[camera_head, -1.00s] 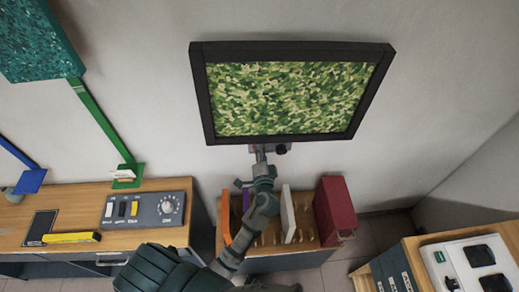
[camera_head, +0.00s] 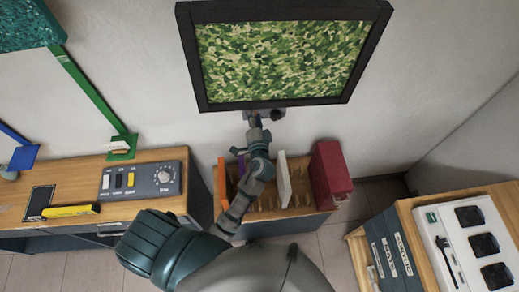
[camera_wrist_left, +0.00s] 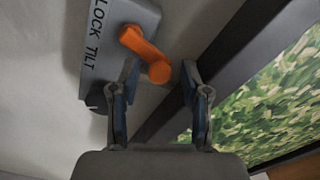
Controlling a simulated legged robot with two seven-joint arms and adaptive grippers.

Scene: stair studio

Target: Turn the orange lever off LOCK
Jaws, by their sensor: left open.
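The orange lever (camera_wrist_left: 145,50) shows in the left wrist view on a grey plate (camera_wrist_left: 139,12) printed LOCK and TILT. Its free end points up and left, beside the word LOCK. Its round end lies between the fingertips of my open left gripper (camera_wrist_left: 160,75), which appears empty; contact cannot be told. In the head view my left gripper (camera_head: 254,121) is just under the lower edge of the black-framed green camouflage panel (camera_head: 275,106). The lever cannot be made out there. My right gripper is not in view.
Below stands a wooden rack (camera_head: 270,201) with upright boards and a red box (camera_head: 331,174). At left is a desk (camera_head: 80,176) with a grey control box (camera_head: 143,181). At right is a wooden unit with a white socket panel (camera_head: 437,228). Bare floor lies between.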

